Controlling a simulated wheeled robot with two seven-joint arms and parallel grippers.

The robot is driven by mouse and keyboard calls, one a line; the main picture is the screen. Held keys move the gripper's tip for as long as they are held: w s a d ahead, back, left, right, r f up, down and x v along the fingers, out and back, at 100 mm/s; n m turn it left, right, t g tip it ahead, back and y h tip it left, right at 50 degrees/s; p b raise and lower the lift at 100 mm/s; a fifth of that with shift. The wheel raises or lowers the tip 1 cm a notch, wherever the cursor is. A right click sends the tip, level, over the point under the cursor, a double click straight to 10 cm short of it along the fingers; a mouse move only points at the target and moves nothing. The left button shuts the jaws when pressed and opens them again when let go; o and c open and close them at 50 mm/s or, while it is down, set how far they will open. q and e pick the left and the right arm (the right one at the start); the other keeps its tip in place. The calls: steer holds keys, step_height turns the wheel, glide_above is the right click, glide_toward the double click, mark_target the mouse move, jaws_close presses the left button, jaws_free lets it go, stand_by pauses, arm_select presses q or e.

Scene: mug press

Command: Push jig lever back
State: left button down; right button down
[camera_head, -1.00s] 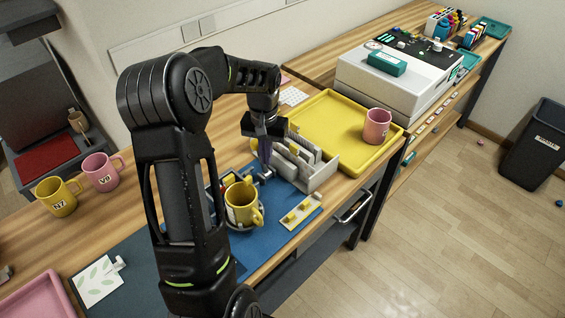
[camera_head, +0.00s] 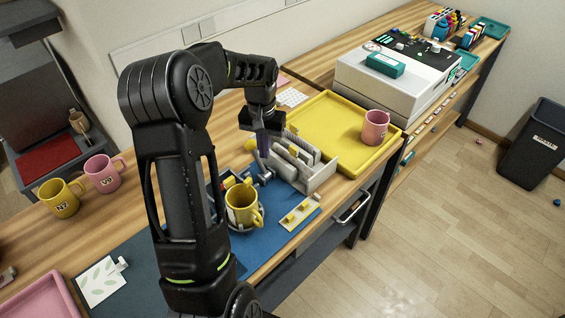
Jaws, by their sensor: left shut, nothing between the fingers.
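The jig holds a yellow mug (camera_head: 241,206) upright on the blue mat (camera_head: 268,236). A metal lever part (camera_head: 264,178) of the jig shows behind and right of the mug. A yellow knob (camera_head: 250,145) shows just left of my fingers; I cannot tell for sure that it belongs to the lever. My left gripper (camera_head: 266,153) is shut and empty, pointing down behind the jig and next to the grey rack. I cannot tell if its tips touch the lever. My arm hides the jig's left side. My right gripper is not in view.
A grey slotted rack (camera_head: 318,178) stands close to the right of my gripper. Behind it is a yellow tray (camera_head: 337,107) with a pink mug (camera_head: 375,127). A yellow strip (camera_head: 299,215) lies in front. Two mugs, yellow (camera_head: 60,199) and pink (camera_head: 102,174), stand at the left.

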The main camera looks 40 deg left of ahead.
arm_select(q)
steer(key=r+p, duration=0.2)
steer(key=r, duration=0.1)
steer(key=d+r+p, duration=0.1)
steer(key=r, duration=0.1)
steer(key=shift+s+r, duration=0.1)
stand_by(0.7)
